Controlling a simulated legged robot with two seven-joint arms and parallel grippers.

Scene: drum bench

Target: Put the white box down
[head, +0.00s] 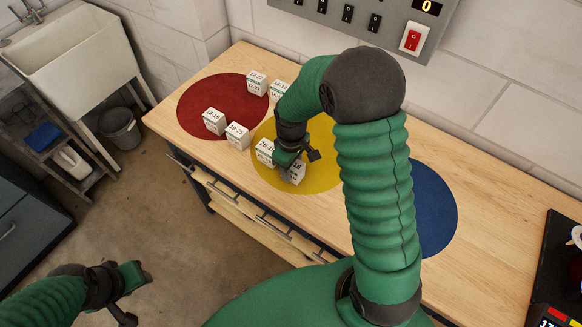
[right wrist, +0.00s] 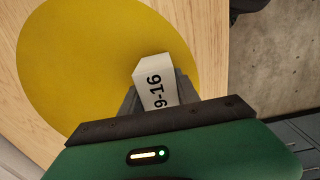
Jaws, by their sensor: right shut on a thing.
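My right gripper (head: 299,164) is shut on a white box (head: 297,175) at the front part of the yellow disc (head: 322,132). In the right wrist view the box (right wrist: 157,83) sits between the two fingers, with dark print ending in "9-16" on its face. The yellow disc also shows behind it there (right wrist: 85,70). I cannot tell whether the box touches the bench top. My left gripper (head: 138,295) is low at the lower left, away from the bench, open and empty.
Another white box (head: 265,151) stands just left of the held one. More white boxes (head: 214,121) (head: 238,136) (head: 256,83) stand around the red disc (head: 205,95). One (head: 278,90) is partly behind my arm. The blue disc (head: 435,210) shows no boxes.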

